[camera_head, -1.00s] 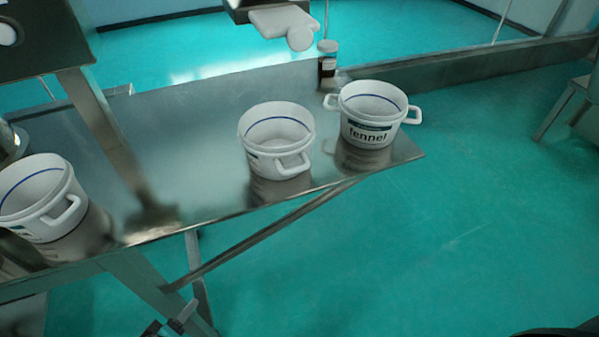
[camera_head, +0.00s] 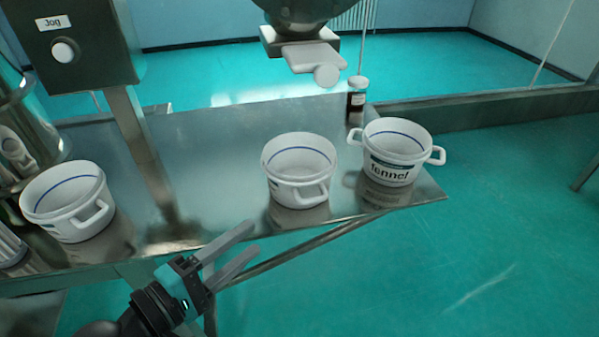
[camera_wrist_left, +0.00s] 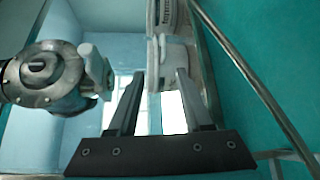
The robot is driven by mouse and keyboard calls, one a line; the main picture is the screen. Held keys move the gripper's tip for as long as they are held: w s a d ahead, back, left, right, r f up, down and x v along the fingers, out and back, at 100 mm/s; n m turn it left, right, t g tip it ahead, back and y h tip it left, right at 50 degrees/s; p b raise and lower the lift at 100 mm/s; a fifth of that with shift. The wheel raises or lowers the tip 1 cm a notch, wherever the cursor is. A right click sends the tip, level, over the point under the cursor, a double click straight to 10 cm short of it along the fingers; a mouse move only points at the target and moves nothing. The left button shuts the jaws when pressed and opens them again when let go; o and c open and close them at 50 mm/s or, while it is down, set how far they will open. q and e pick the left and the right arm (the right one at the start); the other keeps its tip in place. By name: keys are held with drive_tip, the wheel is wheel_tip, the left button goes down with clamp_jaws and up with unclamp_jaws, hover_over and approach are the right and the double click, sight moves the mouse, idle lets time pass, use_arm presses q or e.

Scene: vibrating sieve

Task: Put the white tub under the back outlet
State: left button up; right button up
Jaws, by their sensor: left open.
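Three white tubs with blue inner lines and side handles stand upright on the metal table. One tub (camera_head: 66,203) is at the left, one (camera_head: 299,170) near the middle front edge, and one labelled "fennel" (camera_head: 396,152) at the right. All three look empty. A pale spout (camera_head: 312,57) hangs over the table's back, above and behind the middle tub; I cannot tell whether it is the back outlet. My left gripper (camera_head: 250,239) is open and empty, in front of the table edge and below the middle tub in the head view. It also shows in the left wrist view (camera_wrist_left: 154,78). My right gripper is out of view.
The metal table (camera_head: 210,150) has bare room between the left and middle tubs, beside a metal post (camera_head: 133,130). A small dark jar with a pale lid (camera_head: 357,98) stands behind the fennel tub. A "Jog" button box (camera_head: 80,50) is at upper left.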

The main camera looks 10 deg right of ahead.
use_arm(q)
approach(302, 200)
drive_tip(key=r+x, duration=0.1)
drive_tip(key=x, duration=0.4)
drive_tip(key=shift+w+d+f, duration=0.35)
drive_tip(key=shift+w+d, duration=0.15)
drive_tip(key=shift+d, duration=0.15)
drive_tip(key=shift+w+d+f, duration=0.4)
drive_tip(key=shift+w+d, duration=0.1)
drive_tip(key=shift+d, duration=0.15)
drive_tip(key=shift+w+d+f, duration=0.35)
drive_tip(key=shift+w+d, duration=0.15)
drive_tip(key=shift+d, duration=0.15)
clamp_jaws()
